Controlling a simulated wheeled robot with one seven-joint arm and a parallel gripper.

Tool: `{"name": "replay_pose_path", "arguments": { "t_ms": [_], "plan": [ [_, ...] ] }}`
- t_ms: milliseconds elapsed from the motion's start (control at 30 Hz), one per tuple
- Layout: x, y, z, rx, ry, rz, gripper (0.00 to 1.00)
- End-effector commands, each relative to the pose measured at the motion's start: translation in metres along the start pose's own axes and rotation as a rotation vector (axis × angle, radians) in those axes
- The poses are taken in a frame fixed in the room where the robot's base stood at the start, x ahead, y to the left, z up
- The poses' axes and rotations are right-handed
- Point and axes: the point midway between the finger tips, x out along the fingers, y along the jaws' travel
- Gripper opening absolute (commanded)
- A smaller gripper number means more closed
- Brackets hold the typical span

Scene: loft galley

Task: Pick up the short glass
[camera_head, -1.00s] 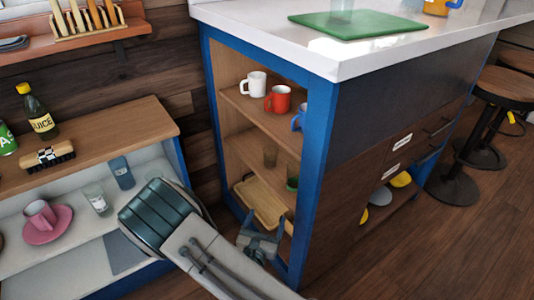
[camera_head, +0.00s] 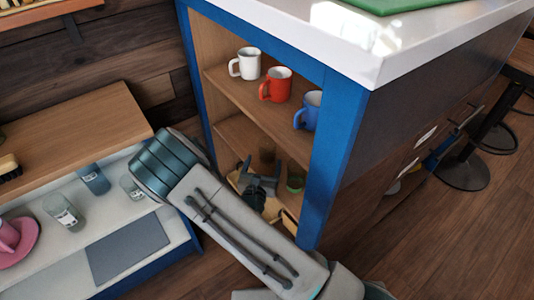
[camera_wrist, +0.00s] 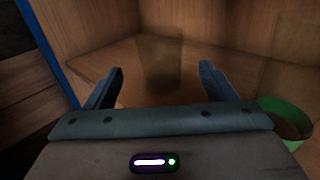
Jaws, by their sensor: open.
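A dark see-through glass (camera_wrist: 160,62) stands upright on a wooden shelf inside the blue-framed cabinet. In the wrist view it is straight ahead, between and beyond the fingertips. My gripper (camera_wrist: 160,78) is open and empty, its two fingers apart and pointing at the glass, with no clear contact. In the head view the glass (camera_head: 267,156) shows faintly just behind my gripper (camera_head: 262,172), which is at the cabinet's open side. My gripper hides the glass's lower part there.
A green cup or bowl (camera_wrist: 288,118) stands close to the right of my gripper. White (camera_head: 247,64), red (camera_head: 277,85) and blue (camera_head: 308,110) mugs are on the shelf above. The blue cabinet post (camera_head: 337,150) is at right. Other glasses (camera_head: 63,211) stand on the left unit.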

Motion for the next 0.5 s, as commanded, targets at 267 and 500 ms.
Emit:
{"name": "replay_pose_path", "arguments": {
  "t_ms": [267,500],
  "plan": [
    [0.025,-0.001,-0.001,0.0,-0.001,-0.003,0.77],
    [0.061,-0.002,-0.001,0.001,-0.001,-0.004,0.77]
  ]
}}
